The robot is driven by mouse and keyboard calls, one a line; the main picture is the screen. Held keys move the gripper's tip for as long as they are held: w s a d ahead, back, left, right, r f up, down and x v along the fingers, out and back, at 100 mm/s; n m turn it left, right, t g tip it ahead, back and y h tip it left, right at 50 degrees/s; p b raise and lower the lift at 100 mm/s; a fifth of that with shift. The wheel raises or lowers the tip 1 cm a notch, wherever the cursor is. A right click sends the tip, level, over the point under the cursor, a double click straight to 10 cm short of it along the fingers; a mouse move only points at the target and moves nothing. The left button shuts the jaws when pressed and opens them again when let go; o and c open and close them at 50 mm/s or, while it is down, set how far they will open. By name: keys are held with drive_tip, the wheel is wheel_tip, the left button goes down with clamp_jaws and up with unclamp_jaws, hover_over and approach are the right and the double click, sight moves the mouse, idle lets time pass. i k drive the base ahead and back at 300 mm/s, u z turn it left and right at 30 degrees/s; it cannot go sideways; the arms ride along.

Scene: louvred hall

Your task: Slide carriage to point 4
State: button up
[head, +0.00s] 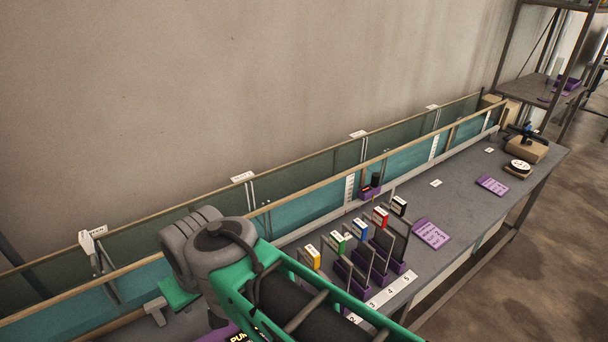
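A long glass-walled channel (300,207) with teal water runs along the wall, with pale wooden rails on top. A white bracket with a small lettered tag (93,236) sits across the channel at the left, with thin legs reaching down inside. It may be the carriage, but I cannot tell for sure. White labels sit along the back rail, one near the middle (242,176) and another farther right (358,134); their writing is too small to read. My green and grey arm covers the lower left.
On the grey bench (455,200), purple holders carry upright plates with coloured tags, beside a numbered strip (390,292). Purple cards (430,233) lie to the right. A small purple stand with a dark cylinder (370,187) is by the channel. A cardboard box (527,149) is at the far end.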

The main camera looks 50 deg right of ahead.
sight(374, 184)
drive_tip(key=u, duration=2.05)
drive_tip(key=k, duration=2.3)
drive_tip(key=z, duration=2.1)
drive_tip(key=i, duration=0.5)
drive_tip(key=u, duration=0.05)
